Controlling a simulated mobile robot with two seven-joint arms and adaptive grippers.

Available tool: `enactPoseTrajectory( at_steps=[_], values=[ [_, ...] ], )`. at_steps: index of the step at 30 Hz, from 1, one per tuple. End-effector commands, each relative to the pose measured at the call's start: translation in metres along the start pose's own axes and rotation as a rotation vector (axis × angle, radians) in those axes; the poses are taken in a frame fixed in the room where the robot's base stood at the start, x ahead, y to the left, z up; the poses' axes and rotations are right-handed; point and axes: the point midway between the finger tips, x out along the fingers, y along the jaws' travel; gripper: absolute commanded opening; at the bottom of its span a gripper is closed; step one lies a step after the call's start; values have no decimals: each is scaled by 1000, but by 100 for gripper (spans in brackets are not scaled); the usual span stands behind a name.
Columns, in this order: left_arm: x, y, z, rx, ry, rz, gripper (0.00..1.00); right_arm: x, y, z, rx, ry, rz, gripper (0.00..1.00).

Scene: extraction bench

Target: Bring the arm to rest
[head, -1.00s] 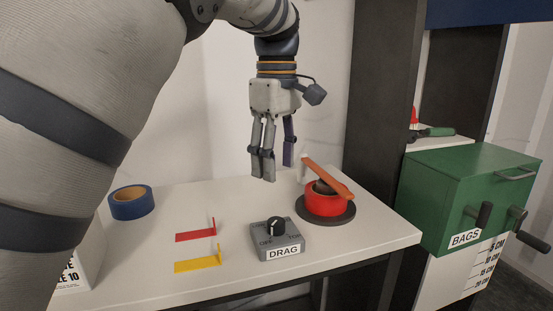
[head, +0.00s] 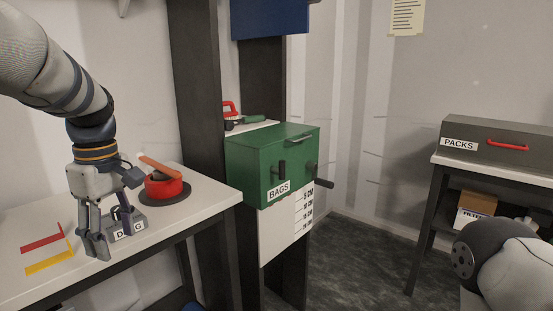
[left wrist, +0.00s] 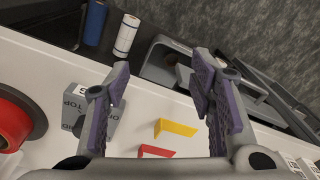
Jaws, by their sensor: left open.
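My left gripper (head: 97,245) is low over the front part of the white bench (head: 205,207), its fingers pointing down. In the left wrist view its two fingers (left wrist: 160,80) are spread with nothing between them. In the head view the fingers cover part of the grey DRAG knob box (head: 130,230); whether they touch it I cannot tell. The box also shows beside one finger in the left wrist view (left wrist: 74,108). My right gripper is out of view.
A red tape roll (head: 163,188) with an orange strip stands on a dark disc behind the gripper. A green BAGS box (head: 265,165) with protruding handles stands right of the bench. A PACKS case (head: 490,136) sits far right.

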Motion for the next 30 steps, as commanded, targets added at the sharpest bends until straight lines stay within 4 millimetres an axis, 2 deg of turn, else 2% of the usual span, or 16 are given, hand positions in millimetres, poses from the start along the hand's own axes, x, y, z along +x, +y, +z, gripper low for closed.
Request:
enactPoseTrajectory(
  at_steps=[1,5,6,8,9,11,12,15,18,19,21,23,30],
  values=[
    [44,-7,-1,52,0,-33,50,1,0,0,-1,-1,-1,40],
    [156,-40,6,257,21,-81,50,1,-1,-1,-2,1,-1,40],
    [189,-57,11,335,24,-96,50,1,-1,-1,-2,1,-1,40],
    [238,-89,24,462,23,-116,50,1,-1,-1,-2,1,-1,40],
    [267,-114,35,552,18,-125,50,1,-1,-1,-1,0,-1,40],
    [304,-156,56,697,3,-135,50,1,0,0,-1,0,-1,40],
    [323,-186,72,794,-12,-135,50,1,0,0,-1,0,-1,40],
    [348,-254,112,1012,-57,-114,50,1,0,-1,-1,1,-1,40],
    [350,-301,145,1168,-96,-74,50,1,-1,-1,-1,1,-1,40],
    [348,-310,152,1200,-103,-63,50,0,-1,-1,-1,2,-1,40],
    [345,-324,162,1253,-114,-41,50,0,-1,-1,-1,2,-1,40],
    [343,-329,167,1273,-118,-32,50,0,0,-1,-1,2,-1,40],
    [343,-328,167,1278,-113,-27,50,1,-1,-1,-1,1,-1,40]
  ],
)
